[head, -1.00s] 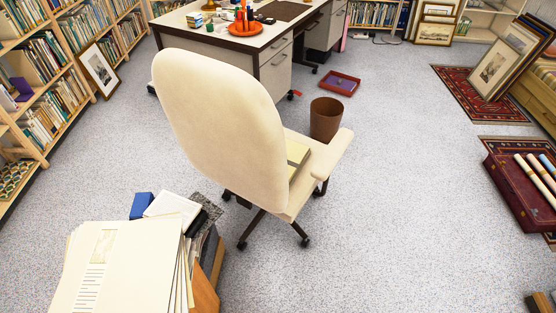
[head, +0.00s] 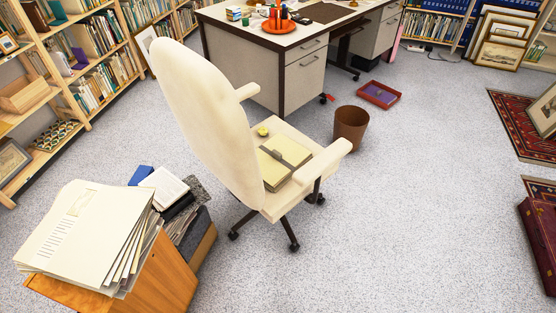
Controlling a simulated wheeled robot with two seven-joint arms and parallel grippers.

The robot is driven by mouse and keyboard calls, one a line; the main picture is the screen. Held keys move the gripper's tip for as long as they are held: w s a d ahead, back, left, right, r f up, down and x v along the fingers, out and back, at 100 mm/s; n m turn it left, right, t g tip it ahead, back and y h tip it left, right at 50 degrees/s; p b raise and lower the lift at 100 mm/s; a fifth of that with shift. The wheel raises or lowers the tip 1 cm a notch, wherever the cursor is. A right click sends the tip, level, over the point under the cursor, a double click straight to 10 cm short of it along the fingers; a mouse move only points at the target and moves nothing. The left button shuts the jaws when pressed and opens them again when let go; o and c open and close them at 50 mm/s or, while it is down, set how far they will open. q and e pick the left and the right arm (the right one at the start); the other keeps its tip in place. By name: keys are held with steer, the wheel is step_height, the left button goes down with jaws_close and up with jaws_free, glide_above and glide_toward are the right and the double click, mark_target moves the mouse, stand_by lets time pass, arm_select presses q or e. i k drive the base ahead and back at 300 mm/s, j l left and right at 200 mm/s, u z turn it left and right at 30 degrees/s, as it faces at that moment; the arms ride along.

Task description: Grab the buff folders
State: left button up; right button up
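A small stack of buff folders (head: 273,168) lies on the seat of the cream office chair (head: 200,110). A grey-brown band or strip (head: 288,152) lies across the top folder. A small round yellow object (head: 262,132) sits on the seat behind them. The chair's backrest stands to their left, and an armrest (head: 323,160) is to their right. A taller, uneven pile of cream folders and papers (head: 92,230) lies on a wooden cabinet (head: 165,275) at lower left. Neither of my grippers is in view.
A desk (head: 275,75) with an orange tray (head: 279,27) stands behind the chair. A brown bin (head: 350,127) and a red tray (head: 379,95) are on the floor. Boxes and books (head: 178,200) stand beside the cabinet. The speckled floor (head: 420,230) at front right is clear.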

mark_target(279, 158)
steer(key=l+u, duration=0.1)
steer(key=u, duration=0.35)
steer(key=i+l+u, duration=0.1)
steer(key=u, duration=0.35)
steer(key=l+u, duration=0.15)
steer(key=u, duration=0.3)
steer(key=i+l+u, duration=0.1)
steer(key=u, duration=0.35)
steer(key=l+u, duration=0.15)
steer(key=l, duration=0.25)
steer(key=k+l+u, duration=0.2)
steer(key=l, duration=0.25)
steer(key=l+u, duration=0.15)
steer(key=l, duration=0.25)
steer(key=l+u, duration=0.15)
steer(key=l, duration=0.25)
steer(key=k+l+u, duration=0.15)
steer(key=l, duration=0.25)
steer(key=k+l+u, duration=0.2)
steer(key=l, duration=0.15)
steer(key=k+l+u, duration=0.15)
steer(key=l, duration=0.2)
